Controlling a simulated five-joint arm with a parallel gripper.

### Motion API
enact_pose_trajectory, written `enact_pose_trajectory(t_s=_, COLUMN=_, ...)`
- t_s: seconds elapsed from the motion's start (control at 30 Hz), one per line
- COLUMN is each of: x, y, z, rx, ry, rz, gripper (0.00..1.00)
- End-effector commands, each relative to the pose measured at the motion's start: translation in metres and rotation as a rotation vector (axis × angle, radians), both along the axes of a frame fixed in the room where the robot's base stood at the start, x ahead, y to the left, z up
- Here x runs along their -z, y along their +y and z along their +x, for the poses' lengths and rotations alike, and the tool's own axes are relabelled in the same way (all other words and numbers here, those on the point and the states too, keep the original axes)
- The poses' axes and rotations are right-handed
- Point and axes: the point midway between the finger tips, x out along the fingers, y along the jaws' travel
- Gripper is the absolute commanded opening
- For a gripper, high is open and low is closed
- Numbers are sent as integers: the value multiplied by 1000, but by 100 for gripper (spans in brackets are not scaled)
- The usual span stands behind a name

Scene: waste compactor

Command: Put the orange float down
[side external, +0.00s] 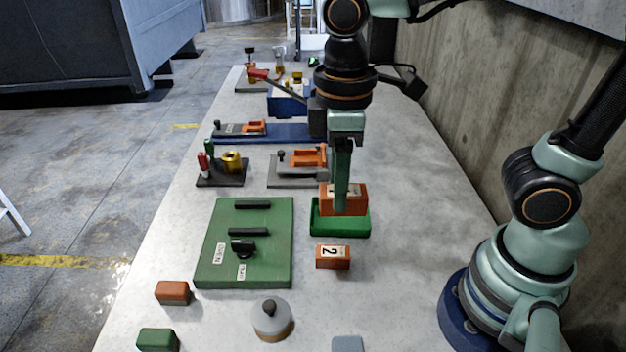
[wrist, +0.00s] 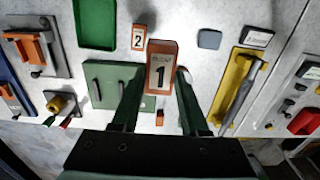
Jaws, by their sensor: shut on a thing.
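The orange float, a block with a white label, is between the fingers of my gripper (side external: 341,208). In the side view the float (side external: 327,201) overlaps the back of a green tray (side external: 341,231). In the wrist view my gripper (wrist: 158,105) is shut on the float (wrist: 160,68), whose label reads 1. There the tray (wrist: 97,22) looks empty and lies up and left of the float, so the float is held above the work surface, apart from the tray. Its exact height is hard to tell.
An orange block marked 2 (side external: 333,256) lies just in front of the tray. A green panel (side external: 213,270) with black handles is to its left. A grey round knob (side external: 271,320), an orange block (side external: 172,292) and a green block (side external: 158,340) are nearer. Fixtures stand behind.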

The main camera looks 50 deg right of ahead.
Motion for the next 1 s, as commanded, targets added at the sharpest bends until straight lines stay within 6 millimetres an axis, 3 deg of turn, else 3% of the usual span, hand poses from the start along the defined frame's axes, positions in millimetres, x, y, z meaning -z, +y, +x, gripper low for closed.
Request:
enact_pose_trajectory(t_s=0.33, x=-1, y=0, z=0, rx=0, ry=0, rz=0, gripper=0)
enact_pose_trajectory(t_s=0.47, x=-4, y=0, z=9, rx=2, ry=-1, rz=1, gripper=0)
enact_pose_trajectory(t_s=0.57, x=-12, y=-2, z=26, rx=5, ry=0, rz=0, gripper=0)
enact_pose_trajectory(t_s=0.77, x=-33, y=-13, z=82, rx=7, ry=0, rz=0, gripper=0)
enact_pose_trajectory(t_s=1.0, x=-50, y=-42, z=150, rx=5, ry=2, rz=-1, gripper=0)
